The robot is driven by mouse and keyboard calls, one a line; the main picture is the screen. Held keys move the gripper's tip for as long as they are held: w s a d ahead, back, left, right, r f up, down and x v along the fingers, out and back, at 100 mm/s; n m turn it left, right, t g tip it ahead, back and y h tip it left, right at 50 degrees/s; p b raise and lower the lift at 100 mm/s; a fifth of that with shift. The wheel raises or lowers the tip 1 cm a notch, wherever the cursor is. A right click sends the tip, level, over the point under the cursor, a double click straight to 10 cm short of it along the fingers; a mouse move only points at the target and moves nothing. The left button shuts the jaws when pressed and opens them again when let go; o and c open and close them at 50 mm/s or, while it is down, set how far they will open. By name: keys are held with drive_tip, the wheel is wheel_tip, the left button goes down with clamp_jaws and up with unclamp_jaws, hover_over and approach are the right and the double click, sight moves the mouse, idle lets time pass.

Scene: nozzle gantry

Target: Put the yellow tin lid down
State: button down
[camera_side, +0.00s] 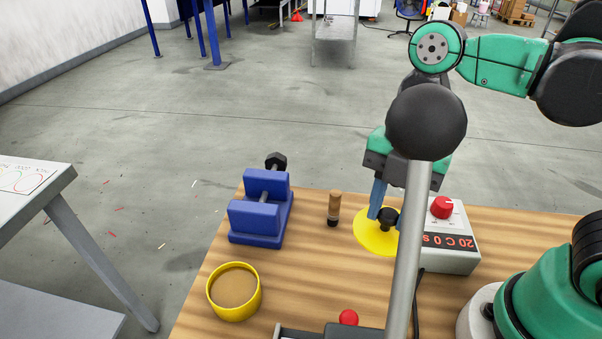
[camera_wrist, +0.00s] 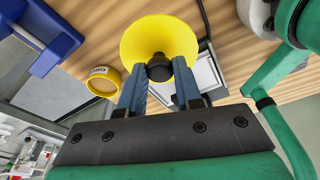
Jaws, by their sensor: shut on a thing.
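The yellow tin lid (camera_side: 367,238) is a flat disc with a black knob (camera_side: 387,214). My gripper (camera_side: 382,211) points down with its blue fingers shut on the knob. In the wrist view the lid (camera_wrist: 158,34) fills the top middle, and its knob (camera_wrist: 159,70) sits between the fingertips (camera_wrist: 159,73). I cannot tell whether the lid touches the table or hangs just above it. The open yellow tin (camera_side: 234,315), with brown contents, stands at the table's front left, apart from the lid. It also shows in the wrist view (camera_wrist: 102,89).
A small brown-handled item (camera_side: 334,206) stands left of the lid. A grey control box (camera_side: 452,256) with a red knob is right of it. Wood is bare between tin and lid.

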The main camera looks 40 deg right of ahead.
drive_tip(key=shift+f, duration=6.3)
drive_tip(key=c, duration=0.6)
unclamp_jaws()
